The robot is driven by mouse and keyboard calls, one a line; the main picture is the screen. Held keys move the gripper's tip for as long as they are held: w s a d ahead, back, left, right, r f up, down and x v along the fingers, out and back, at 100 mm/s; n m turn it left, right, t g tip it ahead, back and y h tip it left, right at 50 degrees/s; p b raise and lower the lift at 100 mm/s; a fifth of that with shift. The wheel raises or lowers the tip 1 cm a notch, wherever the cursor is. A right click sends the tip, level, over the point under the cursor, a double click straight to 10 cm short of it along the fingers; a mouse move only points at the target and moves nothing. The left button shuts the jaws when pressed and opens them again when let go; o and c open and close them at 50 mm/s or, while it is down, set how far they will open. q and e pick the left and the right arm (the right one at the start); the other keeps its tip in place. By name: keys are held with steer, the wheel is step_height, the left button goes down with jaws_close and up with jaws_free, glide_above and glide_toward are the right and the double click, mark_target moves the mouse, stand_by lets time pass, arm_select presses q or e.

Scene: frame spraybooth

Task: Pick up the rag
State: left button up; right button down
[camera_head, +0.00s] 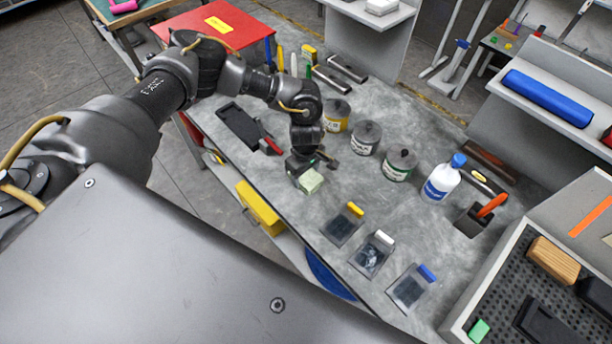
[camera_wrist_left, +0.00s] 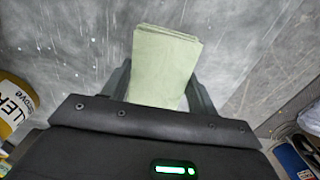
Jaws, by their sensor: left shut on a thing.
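The rag (camera_head: 310,182) is a pale green folded block near the middle of the grey workbench (camera_head: 285,215). In the left wrist view the rag (camera_wrist_left: 160,65) sits between the two dark fingers. My left gripper (camera_head: 308,172) is shut on the rag and points down at the bench. It also shows in the left wrist view (camera_wrist_left: 160,92). I cannot tell whether the rag touches the bench or is slightly above it. My right gripper is not in view.
Several cans, such as a green-labelled can (camera_head: 399,165), and a white bottle with a blue cap (camera_head: 441,180) stand right of the gripper. A black tray (camera_head: 240,128) lies to the left. A perforated tray (camera_head: 500,290) is at the lower right.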

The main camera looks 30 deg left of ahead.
arm_select(q)
steer(key=shift+r, duration=0.25)
steer(key=shift+w+r+b, duration=0.1)
steer(key=shift+r+b, duration=0.4)
steer(key=shift+r, duration=0.45)
steer(key=s+a+r+b, duration=0.2)
steer(key=s+r+b, duration=0.3)
steer(key=s+r, duration=0.5)
steer(key=s, duration=0.4)
steer(key=shift+a+r, duration=0.3)
